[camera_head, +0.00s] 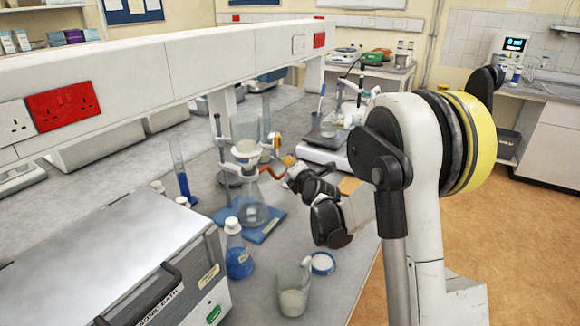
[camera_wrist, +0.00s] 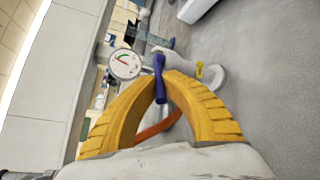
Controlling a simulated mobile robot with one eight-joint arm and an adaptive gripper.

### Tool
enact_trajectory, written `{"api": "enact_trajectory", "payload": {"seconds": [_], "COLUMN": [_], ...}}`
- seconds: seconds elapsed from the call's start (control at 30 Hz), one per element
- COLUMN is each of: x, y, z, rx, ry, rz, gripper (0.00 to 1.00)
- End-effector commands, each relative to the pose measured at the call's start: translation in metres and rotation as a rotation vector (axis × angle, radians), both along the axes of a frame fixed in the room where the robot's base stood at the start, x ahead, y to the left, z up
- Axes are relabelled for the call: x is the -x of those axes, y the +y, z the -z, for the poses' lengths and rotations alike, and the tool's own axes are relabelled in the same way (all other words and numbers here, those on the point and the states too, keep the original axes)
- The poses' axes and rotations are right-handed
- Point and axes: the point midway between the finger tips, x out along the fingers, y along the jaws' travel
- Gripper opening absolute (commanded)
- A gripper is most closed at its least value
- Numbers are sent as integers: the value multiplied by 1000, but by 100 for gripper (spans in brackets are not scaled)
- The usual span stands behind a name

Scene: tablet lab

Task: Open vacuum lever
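The blue vacuum lever (camera_wrist: 160,80) stands in the middle of the wrist view, between the tips of my gripper (camera_wrist: 162,76). The yellow fingers lean inward and their tips close in on the lever from both sides, with no clear gap showing. A round white gauge (camera_wrist: 125,64) sits just left of the lever, and a pale fitting with a yellow tag (camera_wrist: 199,71) is to its right. An orange hose (camera_wrist: 158,128) runs below, partly behind the fingers. In the head view my arm reaches to the filtration glassware (camera_head: 252,205); the lever cannot be made out there.
The glassware stands on a blue mat (camera_head: 268,226). A blue-liquid bottle (camera_head: 238,252), a beaker (camera_head: 293,293) and a round lid (camera_head: 322,263) are in front. A sonic bath (camera_head: 115,262) fills the near left, a white shelf (camera_head: 170,70) runs behind.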

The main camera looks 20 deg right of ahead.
Motion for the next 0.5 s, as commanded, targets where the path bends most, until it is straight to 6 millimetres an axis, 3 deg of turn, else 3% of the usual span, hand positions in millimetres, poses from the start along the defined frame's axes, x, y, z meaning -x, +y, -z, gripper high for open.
{"api": "enact_trajectory", "payload": {"seconds": [0.43, 0.5], "x": [-1, -1], "y": [1, 1], "z": [0, 0], "rx": [-1, 0], "ry": [1, 1], "rz": [2, 2], "gripper": [0, 26]}}
